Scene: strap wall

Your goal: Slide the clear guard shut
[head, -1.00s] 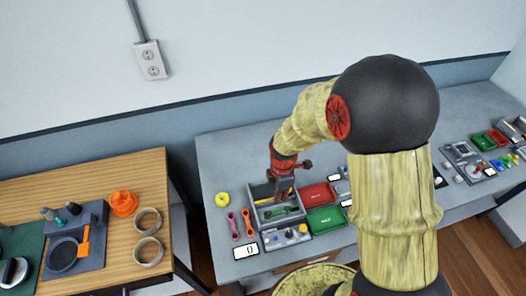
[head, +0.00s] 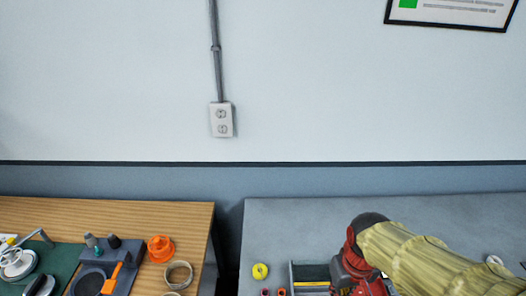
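I cannot make out the clear guard in the head view. My arm reaches in from the lower right, and my gripper hangs below its red wrist at the bottom edge, its fingers out of the picture. The wrist is beside a grey tray (head: 297,273) on the grey bench, of which only the back left part shows. A yellow and dark strip lies inside the tray. The rest of the tray is hidden by my arm or cut off.
A yellow ring (head: 260,271) lies on the grey bench (head: 300,220) left of the tray. A wooden table (head: 120,212) at left holds an orange part (head: 160,249), a tan ring (head: 178,274) and a grey block (head: 125,252). A gap separates table and bench. The wall has an outlet (head: 221,120).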

